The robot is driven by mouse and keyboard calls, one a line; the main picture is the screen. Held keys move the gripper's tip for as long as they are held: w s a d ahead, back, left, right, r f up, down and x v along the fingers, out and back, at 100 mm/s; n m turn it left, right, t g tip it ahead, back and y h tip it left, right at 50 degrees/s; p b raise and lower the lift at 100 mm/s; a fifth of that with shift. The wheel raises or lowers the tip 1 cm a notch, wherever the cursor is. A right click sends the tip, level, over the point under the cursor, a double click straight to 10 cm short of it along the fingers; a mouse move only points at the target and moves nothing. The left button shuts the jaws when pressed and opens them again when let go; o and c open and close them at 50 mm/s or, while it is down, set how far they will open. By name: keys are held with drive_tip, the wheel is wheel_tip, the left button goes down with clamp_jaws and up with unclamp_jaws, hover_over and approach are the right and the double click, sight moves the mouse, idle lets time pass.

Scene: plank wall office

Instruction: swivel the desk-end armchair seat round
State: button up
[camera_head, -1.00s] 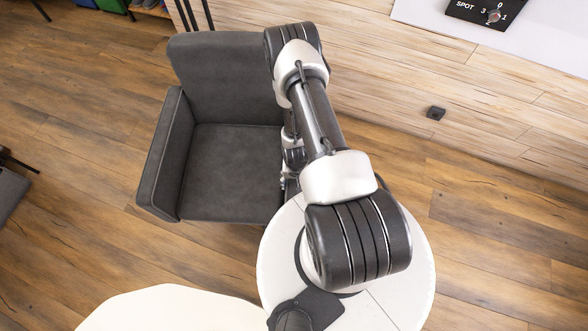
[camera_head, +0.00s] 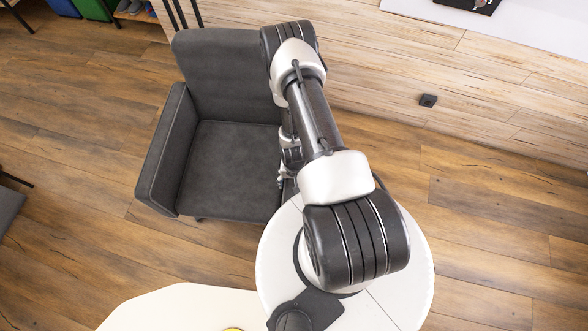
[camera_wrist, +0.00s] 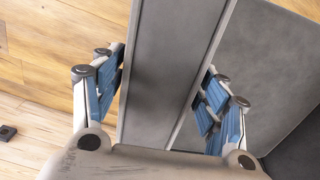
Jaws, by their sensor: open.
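The dark grey armchair (camera_head: 232,170) stands left of my arm in the head view. Its backrest is toward the wall and its left armrest (camera_head: 166,150) is in plain sight. My arm hides the armrest on the other side. In the wrist view that armrest (camera_wrist: 172,65) runs between the two fingers of my gripper (camera_wrist: 160,82). The fingers, with blue pads, are open on either side of it. I cannot tell whether a pad touches it. The seat side (camera_wrist: 275,75) shows at the right. In the head view the gripper is mostly hidden under my arm.
A plank wall (camera_head: 400,60) runs behind the chair, with a small black box (camera_head: 428,100) at its foot. A pale table top (camera_head: 165,308) with a yellow thing (camera_head: 233,329) on it is at the bottom. Wooden floor is free left of the chair and at the right.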

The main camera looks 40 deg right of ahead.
drive_tip(key=shift+o, duration=1.3)
drive_tip(key=shift+s, duration=0.1)
wheel_tip(320, 180, up, 12)
